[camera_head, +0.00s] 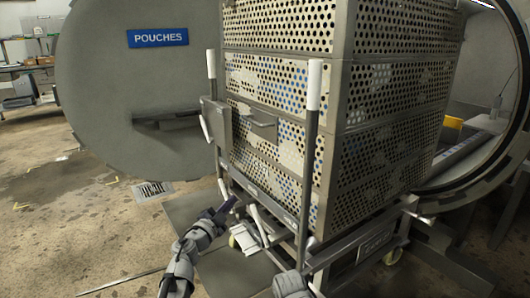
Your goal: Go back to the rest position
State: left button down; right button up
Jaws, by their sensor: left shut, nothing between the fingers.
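My left gripper (229,204) is shut and empty, a dark purple tip at the end of my grey left arm. It is low in front of the cart (375,245), just left of the cart's front frame, and I cannot tell whether it touches anything. A grey piece of my other arm shows at the bottom edge, but its gripper does not show. The cart carries a tall stack of perforated metal baskets (345,110). Two upright handles with white grips (314,85) rise at the cart's front.
The round autoclave door (100,80) with a blue POUCHES sign (158,37) stands open at left. The vessel opening (515,120) is behind the baskets at right. A floor drain (152,190) lies at left, where the floor is mostly clear. A workbench (25,68) stands far left.

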pick_arm(q)
jog(key=s+a+f+n+g+y+p, duration=0.35)
jog(key=s+f+n+g+y, duration=0.35)
jog(key=n+y, duration=0.45)
jog(key=s+d+f+g+h+p, duration=0.1)
jog(key=s+d+f+g, duration=0.25)
jog(key=s, duration=0.45)
jog(key=s+d+f+g+h+p, duration=0.1)
jog(key=s+d+f+g+p, duration=0.1)
jog(key=s+d+g, duration=0.35)
jog(key=s+d+f+g+h+p, duration=0.1)
jog(key=s+d+f+g, duration=0.1)
jog(key=s, duration=0.7)
notch_tip(320, 180, up, 37)
jog(key=p, duration=3.7)
jog(key=shift+t, duration=0.3)
jog(key=shift+m, duration=0.25)
